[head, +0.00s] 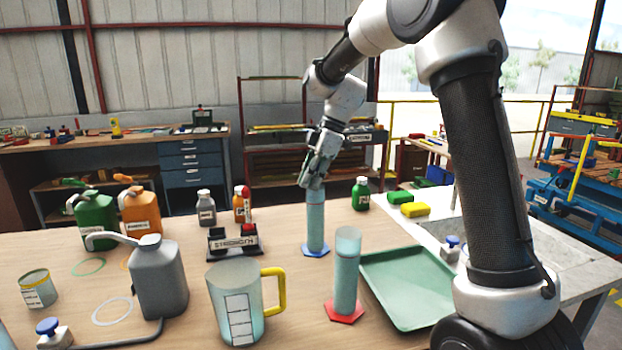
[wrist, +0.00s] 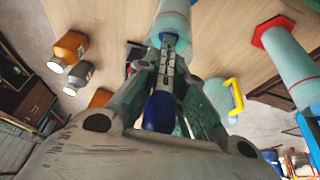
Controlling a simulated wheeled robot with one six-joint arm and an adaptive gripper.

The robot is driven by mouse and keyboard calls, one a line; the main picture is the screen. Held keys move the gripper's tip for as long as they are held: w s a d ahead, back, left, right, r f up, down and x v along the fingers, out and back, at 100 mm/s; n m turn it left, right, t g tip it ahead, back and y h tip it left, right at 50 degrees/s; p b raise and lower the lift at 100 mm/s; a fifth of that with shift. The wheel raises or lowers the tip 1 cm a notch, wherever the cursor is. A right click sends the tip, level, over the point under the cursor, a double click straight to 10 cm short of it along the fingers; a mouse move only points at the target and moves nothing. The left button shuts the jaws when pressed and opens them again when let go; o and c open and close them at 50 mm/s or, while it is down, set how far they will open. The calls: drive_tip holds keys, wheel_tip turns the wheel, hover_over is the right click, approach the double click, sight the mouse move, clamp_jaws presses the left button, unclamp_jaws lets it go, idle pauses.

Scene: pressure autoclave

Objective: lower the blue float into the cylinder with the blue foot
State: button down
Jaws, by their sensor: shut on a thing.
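The blue-footed cylinder (head: 315,228) stands upright on the table, a pale clear tube with a red line near its top. Its mouth also shows in the wrist view (wrist: 174,20). My gripper (head: 312,182) points down right above that mouth. In the wrist view my gripper (wrist: 167,65) is shut on the blue float (wrist: 158,112), which has a blue body and a pale, scale-marked part. The float's far end overlaps the cylinder mouth; how deep it sits I cannot tell. In the head view my fingers hide the float.
A red-footed cylinder (head: 346,275) stands close in front, with a green tray (head: 408,290) to its right. A yellow-handled measuring jug (head: 236,303), a grey can (head: 158,280) and a black labelled stand (head: 233,243) are to the left. A green bottle (head: 361,194) stands behind.

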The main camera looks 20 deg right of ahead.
drive_tip(key=c, duration=1.5)
unclamp_jaws()
drive_tip(key=shift+s+f, duration=0.25)
drive_tip(key=shift+f, duration=0.5)
drive_tip(key=shift+o, duration=0.3)
drive_tip(key=shift+w+f, duration=0.1)
drive_tip(key=v, duration=1.2)
drive_tip(key=shift+w+r, duration=0.3)
drive_tip(key=shift+r, duration=0.1)
drive_tip(key=shift+a, duration=0.15)
